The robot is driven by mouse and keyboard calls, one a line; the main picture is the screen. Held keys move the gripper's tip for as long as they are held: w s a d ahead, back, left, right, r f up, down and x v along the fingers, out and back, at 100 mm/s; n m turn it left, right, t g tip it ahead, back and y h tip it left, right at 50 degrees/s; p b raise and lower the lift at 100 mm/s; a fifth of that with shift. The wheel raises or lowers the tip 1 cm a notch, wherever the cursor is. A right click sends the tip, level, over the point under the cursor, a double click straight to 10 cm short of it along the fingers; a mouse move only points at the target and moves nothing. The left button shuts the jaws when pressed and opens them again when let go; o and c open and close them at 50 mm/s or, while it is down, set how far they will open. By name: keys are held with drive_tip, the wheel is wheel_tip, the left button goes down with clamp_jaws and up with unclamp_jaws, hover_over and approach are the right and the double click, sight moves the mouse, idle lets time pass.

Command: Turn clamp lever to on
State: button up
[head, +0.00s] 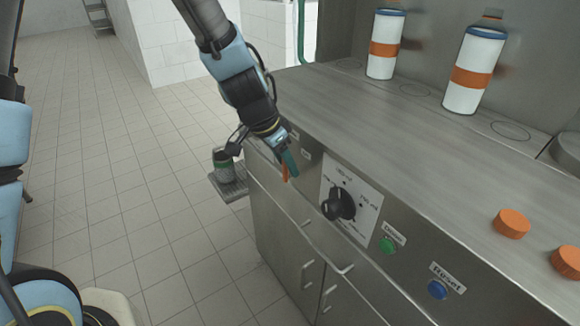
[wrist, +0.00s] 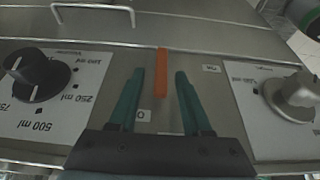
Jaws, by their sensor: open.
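The clamp lever is an orange bar on the steel front panel, seen in the head view (head: 285,170) and upright in the middle of the wrist view (wrist: 162,68). My gripper, with green fingers, is at the lever in the head view (head: 288,163). In the wrist view my gripper (wrist: 160,75) is open, one finger appearing on each side of the lever with gaps on both sides. No contact shows; the exact depth is unclear. Small white labels sit on the panel right of the lever (wrist: 211,68) and below it (wrist: 143,115); their text is hard to read.
A black volume dial (head: 340,204) is right of the lever, with green (head: 387,245) and blue (head: 437,289) buttons beyond. A grey knob (wrist: 294,92) is on the lever's other side. Bottles (head: 474,70) and orange caps (head: 511,224) stand on the counter. A cup (head: 223,163) is on a grated shelf.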

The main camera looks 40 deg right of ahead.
drive_tip(key=shift+x, duration=1.25)
clamp_jaws()
